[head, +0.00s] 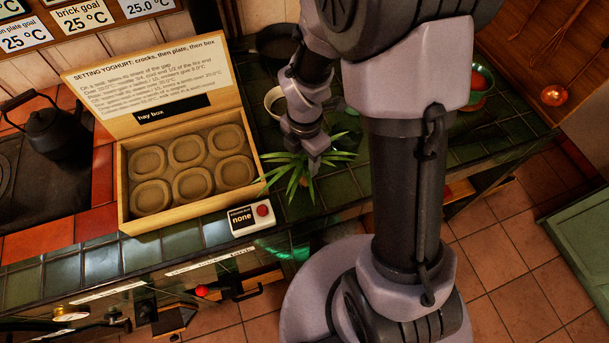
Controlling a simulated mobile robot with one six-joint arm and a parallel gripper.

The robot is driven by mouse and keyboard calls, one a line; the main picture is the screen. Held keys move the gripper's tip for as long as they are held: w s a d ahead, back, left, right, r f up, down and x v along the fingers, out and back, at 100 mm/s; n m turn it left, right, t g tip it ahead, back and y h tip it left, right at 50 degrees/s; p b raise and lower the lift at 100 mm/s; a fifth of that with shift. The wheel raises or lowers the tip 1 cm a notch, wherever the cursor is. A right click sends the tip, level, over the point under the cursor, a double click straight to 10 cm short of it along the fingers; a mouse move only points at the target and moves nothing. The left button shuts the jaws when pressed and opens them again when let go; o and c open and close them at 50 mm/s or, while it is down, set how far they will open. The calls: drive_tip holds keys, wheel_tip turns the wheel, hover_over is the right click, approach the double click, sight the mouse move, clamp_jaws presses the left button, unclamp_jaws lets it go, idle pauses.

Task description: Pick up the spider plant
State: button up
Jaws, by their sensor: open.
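The spider plant (292,178) is a tuft of long, narrow green leaves on the green tiled counter, right of the hay box. Its pot cannot be made out under the leaves and my gripper. My gripper (314,165) points down directly over the plant, its fingertips among or just above the leaves. The jaws are open. I cannot tell whether a finger touches the plant.
The open hay box (127,195) with several round hollows stands to the left. A white box with a red button (250,218) sits near the counter's front edge. A white-rimmed bowl (273,102) and a dark pan (276,42) are behind the plant. A black kettle (51,128) stands far left.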

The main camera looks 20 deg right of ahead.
sight(304, 167)
wheel_tip(304, 167, down, 4)
drive_tip(key=shift+r+b, duration=0.2)
drive_tip(key=shift+b, duration=0.45)
drive_tip(key=shift+r, duration=0.15)
clamp_jaws()
